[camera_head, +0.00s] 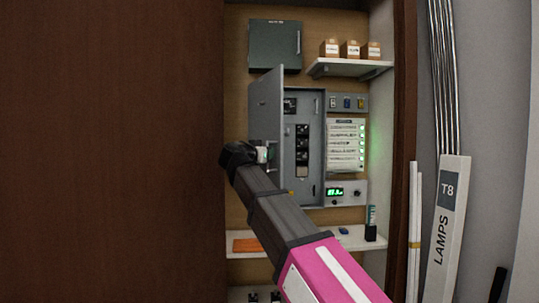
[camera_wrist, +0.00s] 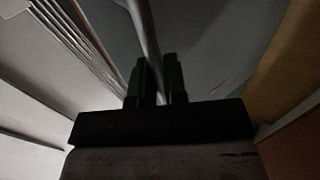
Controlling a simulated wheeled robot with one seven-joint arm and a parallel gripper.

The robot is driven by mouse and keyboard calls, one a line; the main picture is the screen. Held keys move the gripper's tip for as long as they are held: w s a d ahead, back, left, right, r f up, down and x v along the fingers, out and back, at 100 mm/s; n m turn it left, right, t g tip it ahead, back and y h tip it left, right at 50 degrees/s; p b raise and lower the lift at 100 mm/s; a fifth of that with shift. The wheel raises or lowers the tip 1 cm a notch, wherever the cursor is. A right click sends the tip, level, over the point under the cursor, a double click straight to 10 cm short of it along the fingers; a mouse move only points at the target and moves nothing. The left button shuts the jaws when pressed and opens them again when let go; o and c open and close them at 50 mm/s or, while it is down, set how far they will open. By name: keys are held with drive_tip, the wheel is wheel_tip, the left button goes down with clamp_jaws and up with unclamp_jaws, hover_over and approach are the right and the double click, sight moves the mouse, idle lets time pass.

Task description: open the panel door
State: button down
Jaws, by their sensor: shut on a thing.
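The grey panel door (camera_head: 266,105) stands swung open on the left of the grey panel box (camera_head: 316,150). Behind it, switches and breakers show inside the box. My gripper (camera_head: 262,153) is at the door's lower part, and my arm hides some of the door's bottom. In the wrist view, my two dark fingers (camera_wrist: 155,82) are closed on a thin grey edge or bar (camera_wrist: 146,30) of the door. I cannot tell whether it is a handle or the door's edge.
A brown wall or door (camera_head: 110,150) fills the left. A shelf with small boxes (camera_head: 350,50) is at upper right, and a lower shelf (camera_head: 290,246) holds an orange item. A lamps carton (camera_head: 448,225) stands at the right, beside white tubes. A module with green lights (camera_head: 345,148) is right of the box.

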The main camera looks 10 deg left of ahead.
drive_tip(key=shift+w+a, duration=0.1)
drive_tip(key=shift+a, duration=0.05)
drive_tip(key=c, duration=1.2)
unclamp_jaws()
drive_tip(key=v, duration=1)
drive_tip(key=shift+s, duration=0.4)
drive_tip(key=shift+a, duration=0.1)
